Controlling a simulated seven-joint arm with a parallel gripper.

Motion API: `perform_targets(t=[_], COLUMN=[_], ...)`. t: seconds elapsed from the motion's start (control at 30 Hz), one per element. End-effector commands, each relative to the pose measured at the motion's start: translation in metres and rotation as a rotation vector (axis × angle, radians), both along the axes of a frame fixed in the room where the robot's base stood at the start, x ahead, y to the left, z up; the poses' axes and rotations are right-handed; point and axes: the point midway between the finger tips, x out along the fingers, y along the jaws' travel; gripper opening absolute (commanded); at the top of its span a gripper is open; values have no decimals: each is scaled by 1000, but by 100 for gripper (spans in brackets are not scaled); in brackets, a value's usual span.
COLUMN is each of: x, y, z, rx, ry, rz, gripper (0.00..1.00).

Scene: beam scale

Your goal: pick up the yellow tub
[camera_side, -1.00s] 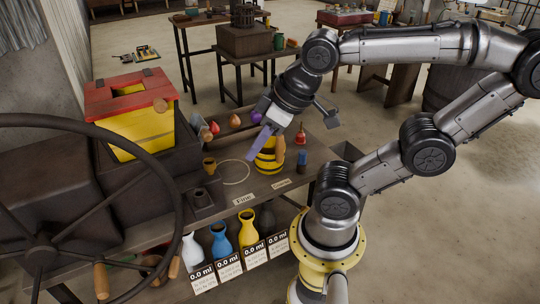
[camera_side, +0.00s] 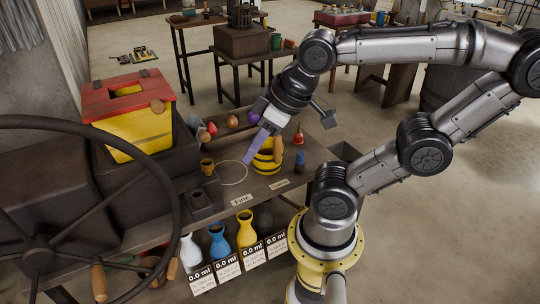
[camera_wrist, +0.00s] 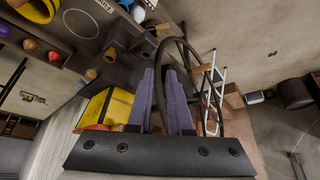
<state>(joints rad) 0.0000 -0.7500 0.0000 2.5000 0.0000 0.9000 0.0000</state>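A yellow tub with black bands (camera_side: 264,164) stands upright on the bench in the side view. A yellow round vessel, which looks like the same tub, is cut off at the top left of the wrist view (camera_wrist: 38,9). My gripper (camera_side: 247,161) points downward, its purple fingers in front of and left of the tub in the side view. Whether they touch the tub is hard to tell there. In the wrist view my fingers (camera_wrist: 159,75) are a little apart with nothing between them, and the tub is well off to their left.
A large dark wheel (camera_side: 172,190) and a red-lidded yellow box (camera_side: 128,105) stand at left. A red bottle (camera_side: 298,137) and a blue jar (camera_side: 299,162) are right of the tub.

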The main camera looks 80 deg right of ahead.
Motion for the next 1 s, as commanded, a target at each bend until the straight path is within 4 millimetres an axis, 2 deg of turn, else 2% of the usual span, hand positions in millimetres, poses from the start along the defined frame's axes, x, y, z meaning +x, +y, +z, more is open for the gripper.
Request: perform_targets(t=[0.03,0.2,0.27,0.57,0.63,0.77,0.87,1.0], x=[0,0,0,-2,-6,-12,-11,-5], y=[0,0,0,0,-6,-32,-65,-118], z=[0,0,0,-1,-2,1,-1,-1], rx=[0,0,0,-2,-34,-170,-323,-558], ry=[0,0,0,10,33,101,240,497], rz=[0,0,0,-1,2,13,16,21], gripper=[29,59,68,68,68,68,68,68])
